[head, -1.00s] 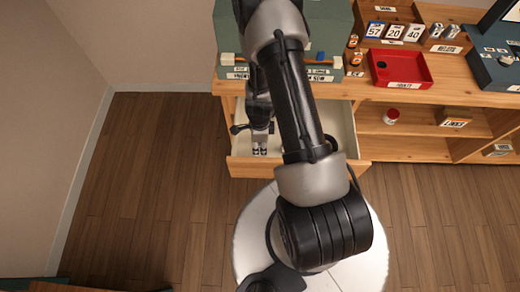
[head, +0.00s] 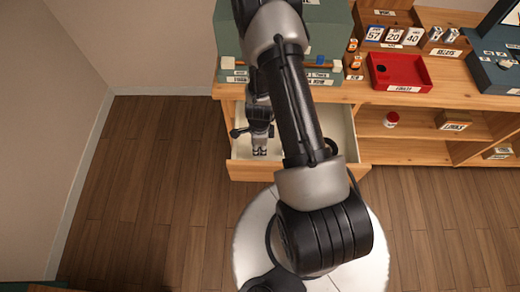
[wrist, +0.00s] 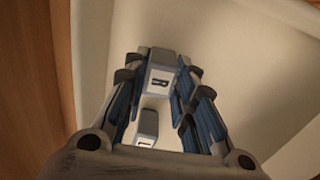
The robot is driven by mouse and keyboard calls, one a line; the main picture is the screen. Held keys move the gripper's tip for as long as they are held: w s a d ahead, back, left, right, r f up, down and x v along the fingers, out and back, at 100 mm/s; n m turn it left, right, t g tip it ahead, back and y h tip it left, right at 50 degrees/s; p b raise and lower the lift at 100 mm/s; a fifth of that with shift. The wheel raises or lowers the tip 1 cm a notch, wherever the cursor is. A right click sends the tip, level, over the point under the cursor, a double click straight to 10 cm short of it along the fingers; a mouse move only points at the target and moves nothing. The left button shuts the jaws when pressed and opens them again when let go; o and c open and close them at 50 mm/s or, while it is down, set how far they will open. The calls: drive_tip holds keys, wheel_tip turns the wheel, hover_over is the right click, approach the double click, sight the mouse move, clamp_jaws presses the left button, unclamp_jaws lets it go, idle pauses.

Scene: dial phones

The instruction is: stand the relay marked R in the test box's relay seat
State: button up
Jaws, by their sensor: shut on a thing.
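My gripper (head: 259,151) reaches down into the open drawer (head: 262,171). In the wrist view its fingers (wrist: 160,85) are shut on a grey block with a white label, the relay marked R (wrist: 160,79). A second, smaller grey block (wrist: 148,125) with a white label shows between the fingers, lower in that view; its mark is too small to read surely. The relay is hidden by the gripper in the head view. A dark teal box (head: 483,76) stands on the counter at the right edge; I cannot tell if it is the test box, and no relay seat is clear.
A red tray (head: 424,74) sits on the counter, with number cards (head: 393,36) and small cylinders behind it. A green cabinet (head: 330,22) stands above the drawer. Shelves below hold a red-capped jar (head: 391,119) and a box (head: 453,120). Floor at left is clear.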

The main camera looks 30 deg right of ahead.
drive_tip(key=shift+r+p, duration=3)
drive_tip(key=shift+r, duration=0.1)
